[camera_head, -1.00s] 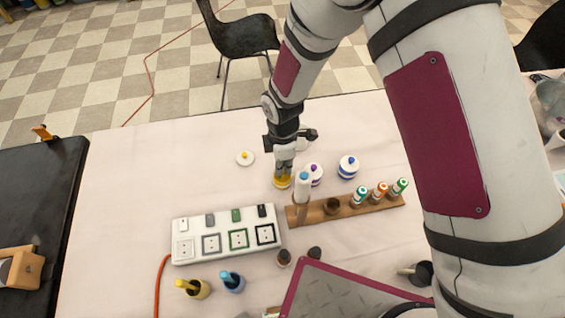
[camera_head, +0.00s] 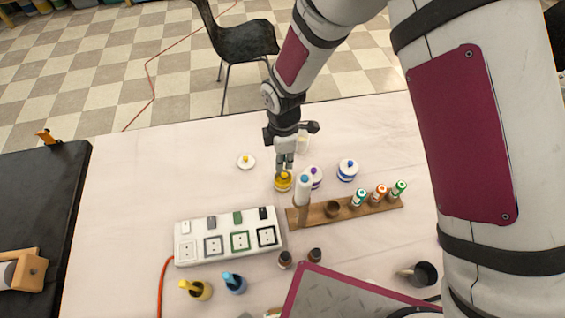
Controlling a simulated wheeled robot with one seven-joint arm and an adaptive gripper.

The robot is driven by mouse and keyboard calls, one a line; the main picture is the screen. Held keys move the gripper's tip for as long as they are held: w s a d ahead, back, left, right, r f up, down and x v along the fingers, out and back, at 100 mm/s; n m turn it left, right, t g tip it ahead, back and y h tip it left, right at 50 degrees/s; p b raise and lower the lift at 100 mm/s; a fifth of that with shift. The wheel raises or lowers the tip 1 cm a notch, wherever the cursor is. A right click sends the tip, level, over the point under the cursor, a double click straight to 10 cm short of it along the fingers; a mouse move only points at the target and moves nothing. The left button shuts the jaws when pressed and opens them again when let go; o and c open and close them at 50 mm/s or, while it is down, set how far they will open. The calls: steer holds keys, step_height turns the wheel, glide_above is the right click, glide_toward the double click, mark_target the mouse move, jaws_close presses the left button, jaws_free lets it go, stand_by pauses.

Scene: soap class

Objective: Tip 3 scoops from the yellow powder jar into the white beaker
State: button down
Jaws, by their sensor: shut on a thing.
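The yellow powder jar (camera_head: 282,183) stands open on the table, left of the wooden rack. Its lid (camera_head: 246,161), white with a yellow knob, lies to its left. My gripper (camera_head: 284,165) points down just above the jar's mouth. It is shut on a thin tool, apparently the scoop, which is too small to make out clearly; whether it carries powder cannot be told. A pale vessel, likely the white beaker (camera_head: 304,146), shows partly behind my gripper on its right.
Purple-knobbed (camera_head: 315,174) and blue-knobbed (camera_head: 347,170) lidded jars stand right of the yellow jar. A wooden rack (camera_head: 346,209) with several capped tubes is in front. A white socket strip (camera_head: 227,237) lies front left. The table's left rear is clear.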

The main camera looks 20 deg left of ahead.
steer(key=shift+r+p, duration=0.45)
steer(key=shift+r, duration=2)
